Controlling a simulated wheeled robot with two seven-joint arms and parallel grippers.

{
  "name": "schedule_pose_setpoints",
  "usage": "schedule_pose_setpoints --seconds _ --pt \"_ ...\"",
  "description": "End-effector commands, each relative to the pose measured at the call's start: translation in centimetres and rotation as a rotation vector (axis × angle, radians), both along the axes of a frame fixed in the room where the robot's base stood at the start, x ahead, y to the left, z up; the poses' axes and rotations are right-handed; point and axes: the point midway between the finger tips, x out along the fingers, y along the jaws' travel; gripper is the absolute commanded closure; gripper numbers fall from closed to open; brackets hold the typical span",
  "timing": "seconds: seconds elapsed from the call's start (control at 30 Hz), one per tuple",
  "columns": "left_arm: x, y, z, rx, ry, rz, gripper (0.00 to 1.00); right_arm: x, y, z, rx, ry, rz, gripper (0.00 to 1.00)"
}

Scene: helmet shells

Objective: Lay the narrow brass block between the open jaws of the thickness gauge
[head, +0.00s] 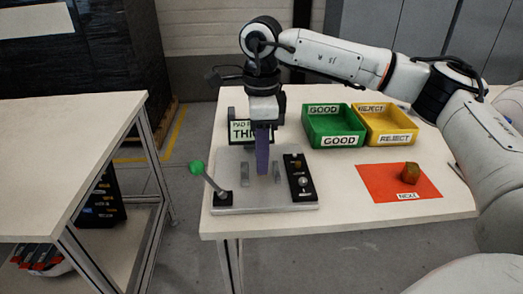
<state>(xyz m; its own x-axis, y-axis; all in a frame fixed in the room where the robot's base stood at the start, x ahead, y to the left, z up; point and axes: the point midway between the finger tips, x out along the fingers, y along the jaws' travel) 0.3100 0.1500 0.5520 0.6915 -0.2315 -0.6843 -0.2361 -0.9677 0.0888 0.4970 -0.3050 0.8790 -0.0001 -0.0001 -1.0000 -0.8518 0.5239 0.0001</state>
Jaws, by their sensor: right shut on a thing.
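My right gripper (263,172) reaches down over the thickness gauge (236,204), with its long purplish fingers between two upright metal jaws (277,172). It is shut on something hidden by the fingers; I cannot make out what. The jaws stand apart. The gauge has a grey base, a green-knobbed lever (197,168) at the left and a black panel (300,177) at the right. A brass-brown block (410,173) lies on the orange mat marked NEXT (385,188); I cannot tell whether it is the narrow one. My left gripper is not in view.
A green GOOD bin (340,141) and a yellow REJECT bin (395,139) stand at the back. A sign (241,131) behind the gauge is partly covered by my gripper. The table (340,215) is clear between gauge and mat. Another bench (70,150) stands at the left.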

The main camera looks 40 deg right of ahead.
Motion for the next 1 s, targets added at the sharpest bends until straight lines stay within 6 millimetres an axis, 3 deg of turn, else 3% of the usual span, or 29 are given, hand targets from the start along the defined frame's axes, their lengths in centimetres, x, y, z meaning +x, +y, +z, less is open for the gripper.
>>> schedule_pose_setpoints --seconds 0.17,1.0 --pt "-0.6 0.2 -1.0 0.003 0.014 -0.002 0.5 0.0 0.0 -0.9 0.0 -0.001 0.0 0.97" --pt "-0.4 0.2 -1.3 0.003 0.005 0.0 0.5 0.0 0.0 -1.8 0.001 -0.002 0.0 0.97"
